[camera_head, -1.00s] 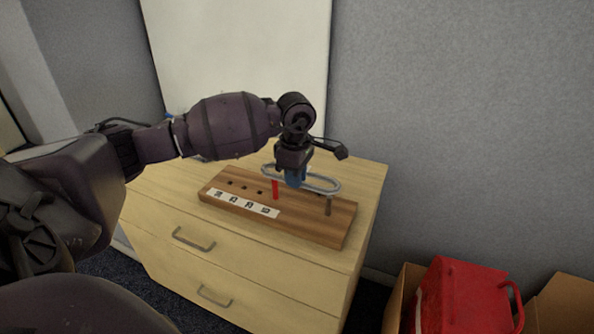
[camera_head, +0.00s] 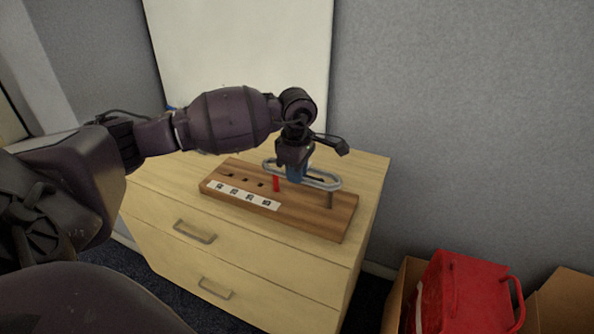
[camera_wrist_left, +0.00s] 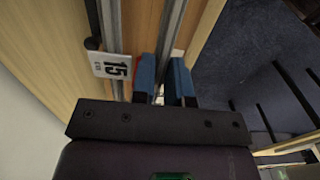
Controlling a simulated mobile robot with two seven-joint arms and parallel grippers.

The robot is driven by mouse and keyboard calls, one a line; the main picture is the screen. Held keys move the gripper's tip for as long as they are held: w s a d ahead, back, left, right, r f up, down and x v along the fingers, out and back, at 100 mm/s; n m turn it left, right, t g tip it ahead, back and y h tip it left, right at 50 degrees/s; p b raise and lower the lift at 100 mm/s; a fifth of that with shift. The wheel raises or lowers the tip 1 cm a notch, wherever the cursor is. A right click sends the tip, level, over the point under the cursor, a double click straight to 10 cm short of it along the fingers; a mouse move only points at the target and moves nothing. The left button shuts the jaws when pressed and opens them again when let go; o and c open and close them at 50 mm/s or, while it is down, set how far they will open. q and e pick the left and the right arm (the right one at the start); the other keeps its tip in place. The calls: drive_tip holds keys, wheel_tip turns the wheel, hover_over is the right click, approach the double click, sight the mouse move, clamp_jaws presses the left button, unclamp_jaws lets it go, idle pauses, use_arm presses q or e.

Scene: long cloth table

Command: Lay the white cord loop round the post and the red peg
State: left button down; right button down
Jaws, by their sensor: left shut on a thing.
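The white cord loop (camera_head: 325,186) is a long, flat oval held roughly level over the right part of the wooden board (camera_head: 300,222). My left gripper (camera_head: 296,174) has blue fingers, shut on the loop; in the wrist view the fingers (camera_wrist_left: 163,80) close on one strand (camera_wrist_left: 170,35). The red peg (camera_head: 276,184) stands upright below the loop's left end. My right gripper is not in view.
The board lies on a light wooden drawer cabinet (camera_head: 265,262), with a row of dark holes and white number labels (camera_head: 243,196). A white panel (camera_head: 240,50) stands behind it. A red bag (camera_head: 465,290) in a box stands on the floor at right.

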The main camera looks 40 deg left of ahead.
sight(297, 203)
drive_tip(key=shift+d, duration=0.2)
use_arm(q)
drive_tip(key=shift+f+b, duration=0.35)
drive_tip(key=shift+f, duration=0.6)
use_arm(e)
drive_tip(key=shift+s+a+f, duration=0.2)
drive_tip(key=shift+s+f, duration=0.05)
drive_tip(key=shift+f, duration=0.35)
use_arm(q)
drive_tip(key=shift+f, duration=0.4)
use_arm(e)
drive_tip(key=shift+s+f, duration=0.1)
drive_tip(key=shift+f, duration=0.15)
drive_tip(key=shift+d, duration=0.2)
use_arm(q)
drive_tip(key=shift+f+b, duration=0.45)
drive_tip(key=shift+f, duration=0.2)
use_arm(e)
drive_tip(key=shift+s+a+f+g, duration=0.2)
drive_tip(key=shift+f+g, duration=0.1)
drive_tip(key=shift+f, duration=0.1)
use_arm(q)
drive_tip(key=shift+f+b, duration=0.3)
drive_tip(key=shift+f, duration=0.5)
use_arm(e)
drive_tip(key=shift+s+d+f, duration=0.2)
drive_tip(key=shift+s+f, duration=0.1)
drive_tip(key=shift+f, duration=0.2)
